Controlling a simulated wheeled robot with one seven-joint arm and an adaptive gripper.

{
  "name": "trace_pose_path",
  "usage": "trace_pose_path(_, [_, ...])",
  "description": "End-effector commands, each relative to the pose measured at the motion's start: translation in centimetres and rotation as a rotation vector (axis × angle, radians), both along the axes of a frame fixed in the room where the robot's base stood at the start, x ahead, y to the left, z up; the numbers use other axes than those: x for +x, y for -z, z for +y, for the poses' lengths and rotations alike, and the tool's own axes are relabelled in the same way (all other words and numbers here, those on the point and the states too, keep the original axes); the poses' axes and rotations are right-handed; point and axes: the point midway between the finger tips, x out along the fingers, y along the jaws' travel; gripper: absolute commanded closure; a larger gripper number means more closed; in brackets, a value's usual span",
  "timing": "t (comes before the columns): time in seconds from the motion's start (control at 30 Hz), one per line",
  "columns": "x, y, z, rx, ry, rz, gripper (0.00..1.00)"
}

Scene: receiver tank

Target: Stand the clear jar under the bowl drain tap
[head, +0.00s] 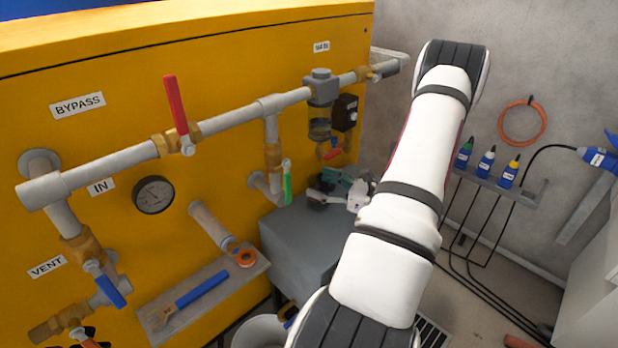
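The filter bowl (319,129) hangs under a grey filter housing on the pipe at the upper middle of the head view. A small brass drain tap with a red lever (331,153) sits just below it. My gripper (326,188) is below and close to the tap, above the grey block. It is small and partly hidden by my white arm, and I cannot tell whether its fingers are open or shut. I cannot make out the clear jar for certain; anything between the fingers is too small to tell.
The grey block (296,238) stands against the yellow panel (120,135). A green-handled valve (287,182) is just left of my gripper. A shelf (205,300) holds a blue-handled wrench (195,292) and an orange ring. A white bucket (258,331) stands below.

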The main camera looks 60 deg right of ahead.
Motion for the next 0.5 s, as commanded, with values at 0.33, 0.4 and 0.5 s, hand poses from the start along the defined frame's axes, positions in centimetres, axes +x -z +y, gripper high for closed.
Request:
trace_pose_path(0.33, [-5.8,-0.1,-0.5,0.000,0.000,0.000,0.33])
trace_pose_path(0.4, [-6.3,-0.1,-0.5,0.000,0.001,0.000,0.33])
trace_pose_path(0.5, [-6.7,0.0,-0.5,0.000,0.000,0.000,0.33])
